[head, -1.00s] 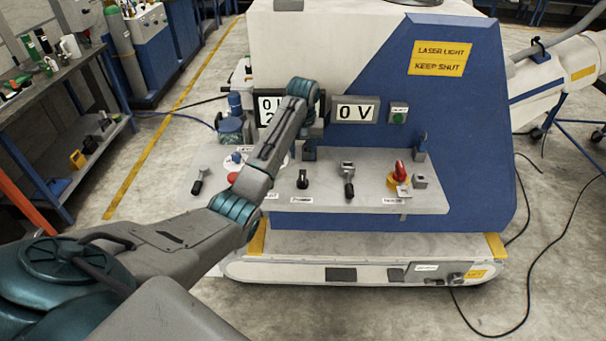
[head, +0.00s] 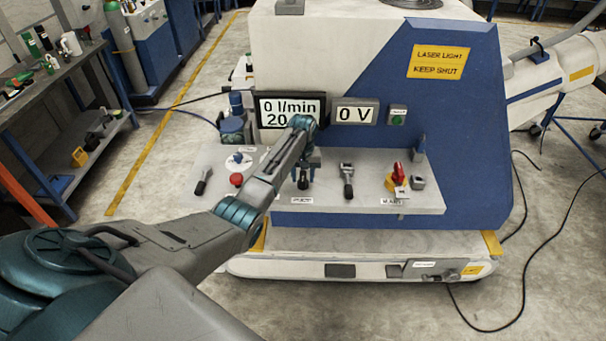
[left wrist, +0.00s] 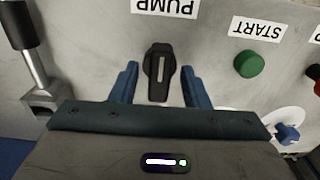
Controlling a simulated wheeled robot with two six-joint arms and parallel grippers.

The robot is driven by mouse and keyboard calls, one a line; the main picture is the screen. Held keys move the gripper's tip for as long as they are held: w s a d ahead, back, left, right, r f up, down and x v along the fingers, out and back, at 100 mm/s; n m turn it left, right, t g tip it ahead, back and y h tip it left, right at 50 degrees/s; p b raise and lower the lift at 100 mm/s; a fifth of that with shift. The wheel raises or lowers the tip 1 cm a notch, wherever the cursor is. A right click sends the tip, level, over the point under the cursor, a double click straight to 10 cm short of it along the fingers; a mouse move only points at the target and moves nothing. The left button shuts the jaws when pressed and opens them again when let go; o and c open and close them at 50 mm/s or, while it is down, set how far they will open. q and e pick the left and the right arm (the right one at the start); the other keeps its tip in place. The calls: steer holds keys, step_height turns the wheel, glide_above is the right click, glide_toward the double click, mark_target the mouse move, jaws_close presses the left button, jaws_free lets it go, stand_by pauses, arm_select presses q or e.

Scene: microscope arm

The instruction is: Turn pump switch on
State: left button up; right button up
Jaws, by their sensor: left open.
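The pump switch (left wrist: 158,75) is a black knob with a white line, next to an upside-down PUMP label (left wrist: 165,7) in the left wrist view. In the head view the switch (head: 303,182) stands on the grey panel, below my left wrist. My left gripper (left wrist: 160,68) is open, with one blue finger on each side of the knob. A gap shows between the knob and each finger; I cannot tell how deep the fingers reach. In the head view the left gripper (head: 304,160) is partly hidden by its own wrist. My right gripper is not in view.
A green START button (left wrist: 249,64) is beside the switch, with a blue knob (left wrist: 287,134) nearby. The panel (head: 420,200) also carries a red button (head: 236,180), a lever (head: 347,180) and a red-yellow switch (head: 397,175). Displays read 0 l/min (head: 290,108) and 0 V (head: 355,113).

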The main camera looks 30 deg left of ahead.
arm_select(q)
steer(key=shift+c, duration=0.2)
jaws_close()
